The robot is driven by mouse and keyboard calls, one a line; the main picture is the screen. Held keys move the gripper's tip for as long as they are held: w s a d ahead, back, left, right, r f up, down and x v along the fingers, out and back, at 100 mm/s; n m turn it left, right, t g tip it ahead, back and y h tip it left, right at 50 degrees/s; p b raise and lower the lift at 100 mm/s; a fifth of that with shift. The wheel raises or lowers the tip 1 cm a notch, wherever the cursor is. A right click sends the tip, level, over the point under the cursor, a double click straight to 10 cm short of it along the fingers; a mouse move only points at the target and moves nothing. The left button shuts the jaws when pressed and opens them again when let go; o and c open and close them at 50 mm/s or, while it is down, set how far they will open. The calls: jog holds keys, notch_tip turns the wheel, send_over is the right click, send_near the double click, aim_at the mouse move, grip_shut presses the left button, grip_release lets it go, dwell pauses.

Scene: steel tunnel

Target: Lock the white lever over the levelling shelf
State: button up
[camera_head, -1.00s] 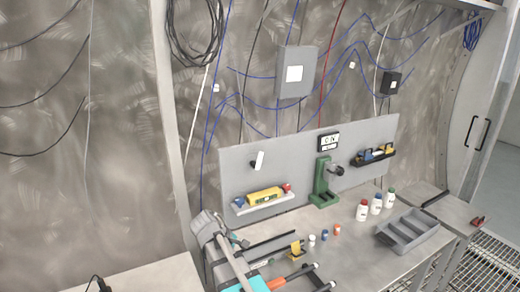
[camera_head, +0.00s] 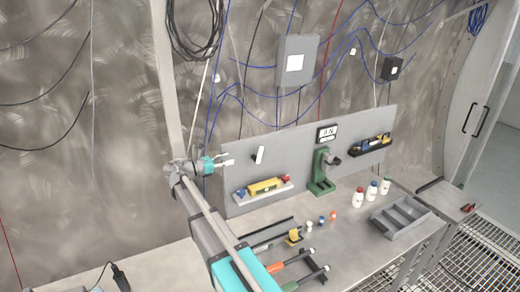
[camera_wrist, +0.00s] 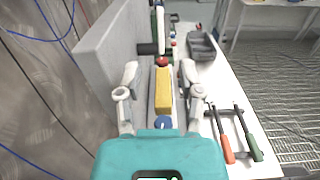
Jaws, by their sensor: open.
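The small white lever (camera_head: 259,154) sits on the grey upright board, above the levelling shelf, and looks slightly tilted from vertical. The levelling shelf (camera_head: 243,202) holds a yellow level (camera_head: 266,186) with a red and a blue item at its ends. My gripper (camera_head: 230,162) is at the board's left edge, left of the lever and apart from it. In the wrist view my gripper (camera_wrist: 159,72) has its two fingers spread, with the yellow level (camera_wrist: 163,92) showing between and beyond them.
The grey board (camera_head: 300,160) stands along the back of the bench. A green press (camera_head: 321,175) is right of the shelf. Bottles (camera_head: 372,189), a grey tray (camera_head: 401,218) and orange- and green-handled tools (camera_head: 290,268) lie on the bench. Blue cables hang on the wall behind.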

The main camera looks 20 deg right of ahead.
aim_at(259, 152)
jog(key=shift+d, duration=0.15)
jog(key=d, duration=1.3)
jog(key=shift+w+d, duration=0.25)
jog(key=shift+d, duration=0.05)
grip_shut()
dwell(0.3)
